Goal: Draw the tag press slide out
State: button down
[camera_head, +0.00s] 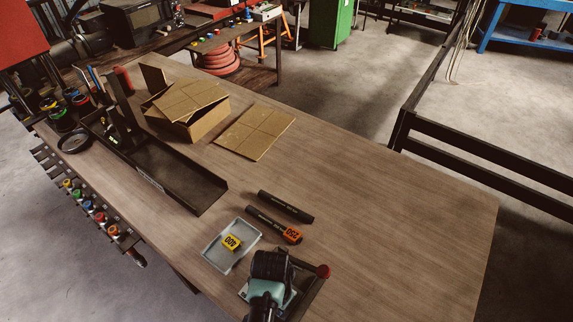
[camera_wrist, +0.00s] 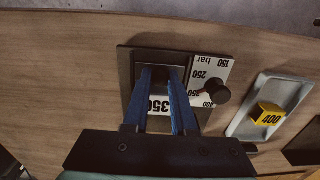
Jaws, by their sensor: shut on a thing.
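The tag press (camera_wrist: 130,85) is a dark plate with a white scale (camera_wrist: 212,68) reading 150 bar, 250 and more, and a black knob (camera_wrist: 218,93). My gripper (camera_wrist: 166,76) is over it in the wrist view, its blue fingers shut on the tag press slide. A white part marked 350 shows between the fingers. The fingers hide much of the slide, so I cannot tell how far out it is.
A grey tray (camera_head: 210,252) with a yellow 400 tag (camera_head: 232,242) stands close by. Two black hose pieces (camera_head: 285,206) lie behind, one with an orange 250 tag (camera_head: 291,234). A dark metal trough (camera_head: 185,180) and cardboard box (camera_head: 190,105) are farther back. The table's right side is clear.

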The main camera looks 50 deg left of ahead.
jog(key=shift+s+d+p, duration=0.2)
jog(key=shift+s+p, duration=0.25)
jog(key=shift+s, duration=0.25)
grip_release()
dwell(0.5)
notch_tip(320, 180, up, 5)
jog(key=p, duration=0.4)
jog(key=shift+f, duration=0.2)
jog(key=shift+r, duration=2.2)
